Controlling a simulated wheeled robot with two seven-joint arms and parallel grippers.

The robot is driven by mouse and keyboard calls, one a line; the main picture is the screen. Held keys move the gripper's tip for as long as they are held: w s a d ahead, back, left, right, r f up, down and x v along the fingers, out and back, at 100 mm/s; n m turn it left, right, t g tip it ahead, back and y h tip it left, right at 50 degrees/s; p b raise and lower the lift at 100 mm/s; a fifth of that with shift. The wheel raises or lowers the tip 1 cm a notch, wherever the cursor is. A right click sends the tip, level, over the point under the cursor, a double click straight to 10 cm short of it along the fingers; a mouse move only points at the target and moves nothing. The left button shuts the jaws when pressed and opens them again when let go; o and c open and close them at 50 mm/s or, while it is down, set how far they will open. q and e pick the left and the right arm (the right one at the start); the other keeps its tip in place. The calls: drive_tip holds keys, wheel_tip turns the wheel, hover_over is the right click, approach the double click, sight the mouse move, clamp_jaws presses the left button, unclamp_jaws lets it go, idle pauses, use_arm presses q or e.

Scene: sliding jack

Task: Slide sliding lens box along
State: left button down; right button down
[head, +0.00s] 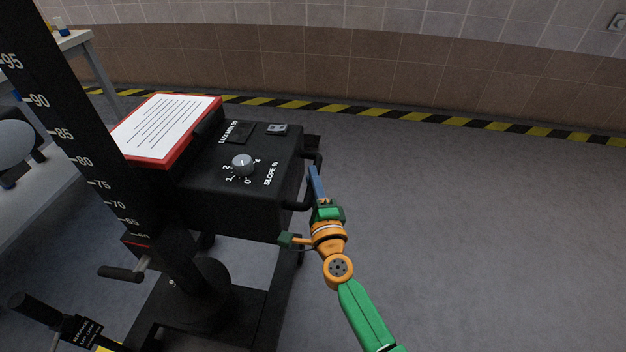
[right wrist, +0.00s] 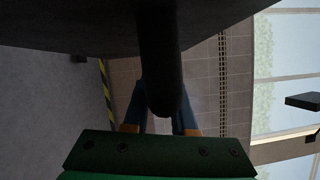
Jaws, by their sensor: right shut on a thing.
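The lens box (head: 250,190) is a black box with a grey slope knob (head: 243,163) and a small display on its top. It sits beside a black upright column (head: 75,125) with a printed scale. A dark bar handle (head: 316,160) sticks out from the box's right side. My right gripper (head: 316,184), with blue fingers, is at this handle and shut on it. In the right wrist view the handle (right wrist: 160,60) runs down between the two blue fingers (right wrist: 160,112). The exact contact is partly hidden in the head view. My left gripper is not in view.
A red-framed printed sheet (head: 168,128) lies on the left of the box. A crank (head: 122,272) and a brake lever (head: 40,307) are at lower left. A table (head: 70,42) stands at far left. The grey floor (head: 480,230) to the right is clear up to the striped wall edge.

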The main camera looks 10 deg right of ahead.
drive_tip(key=c, duration=0.7)
unclamp_jaws()
use_arm(q)
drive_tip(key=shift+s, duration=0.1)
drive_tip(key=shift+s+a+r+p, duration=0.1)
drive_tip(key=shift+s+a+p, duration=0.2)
drive_tip(key=shift+p, duration=0.1)
use_arm(e)
drive_tip(key=s, duration=0.7)
drive_tip(key=shift+f, duration=0.3)
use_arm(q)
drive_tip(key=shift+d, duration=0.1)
